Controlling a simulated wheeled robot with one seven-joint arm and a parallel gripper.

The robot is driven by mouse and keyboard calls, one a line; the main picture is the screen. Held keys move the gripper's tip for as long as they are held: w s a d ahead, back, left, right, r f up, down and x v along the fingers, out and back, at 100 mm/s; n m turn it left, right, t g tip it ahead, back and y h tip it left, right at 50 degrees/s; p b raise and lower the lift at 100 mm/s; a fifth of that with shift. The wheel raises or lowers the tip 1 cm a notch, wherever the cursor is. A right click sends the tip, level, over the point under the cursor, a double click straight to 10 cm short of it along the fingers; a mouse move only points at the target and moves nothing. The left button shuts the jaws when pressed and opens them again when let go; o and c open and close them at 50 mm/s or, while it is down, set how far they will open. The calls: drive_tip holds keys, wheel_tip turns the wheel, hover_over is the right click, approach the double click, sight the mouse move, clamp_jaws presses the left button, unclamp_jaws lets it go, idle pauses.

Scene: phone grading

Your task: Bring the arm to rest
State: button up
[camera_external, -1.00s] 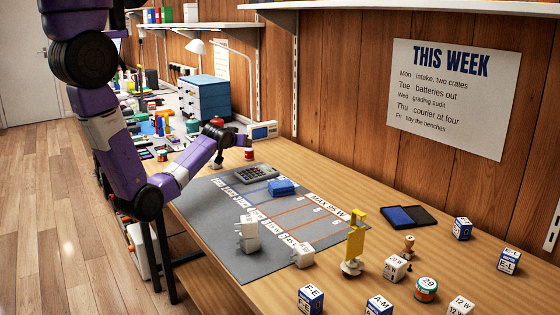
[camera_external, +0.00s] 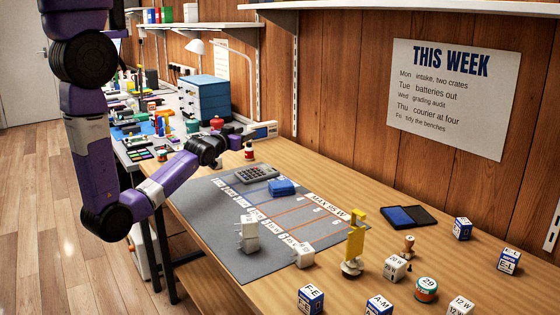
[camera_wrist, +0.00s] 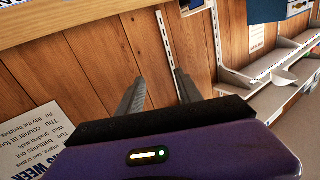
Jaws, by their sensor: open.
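My arm is bent, with its purple forearm reaching up and right from a low elbow at the left of the bench. My gripper (camera_external: 243,137) is small in the outside view, above the far end of the bench near the blue drawer unit. In the wrist view my gripper (camera_wrist: 160,78) has its two dark fingers apart with nothing between them. They point at the wooden wall.
A grey mat (camera_external: 220,235) holds a calculator (camera_external: 256,174), a blue stack (camera_external: 282,187) and white plug blocks (camera_external: 248,235). A yellow stand (camera_external: 355,245) and several labelled cubes are nearer. A blue drawer unit (camera_external: 206,98) and a wall shelf (camera_external: 390,5) are close by.

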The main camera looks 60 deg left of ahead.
drive_tip(key=s+d+m+h, duration=0.1)
drive_tip(key=s+d+h, duration=0.1)
drive_tip(key=s+d, duration=0.6)
drive_tip(key=s+d+f+m+h, duration=0.1)
drive_tip(key=s+d, duration=0.6)
drive_tip(key=s, duration=0.8)
drive_tip(key=s+d+m+h, duration=0.2)
drive_tip(key=s+d+h, duration=0.3)
drive_tip(key=s+d, duration=0.3)
drive_tip(key=s, duration=0.4)
drive_tip(key=shift+s+d+f+m+g, duration=0.2)
drive_tip(key=shift+s+d+m+g, duration=0.1)
drive_tip(key=shift+s+d+g, duration=0.1)
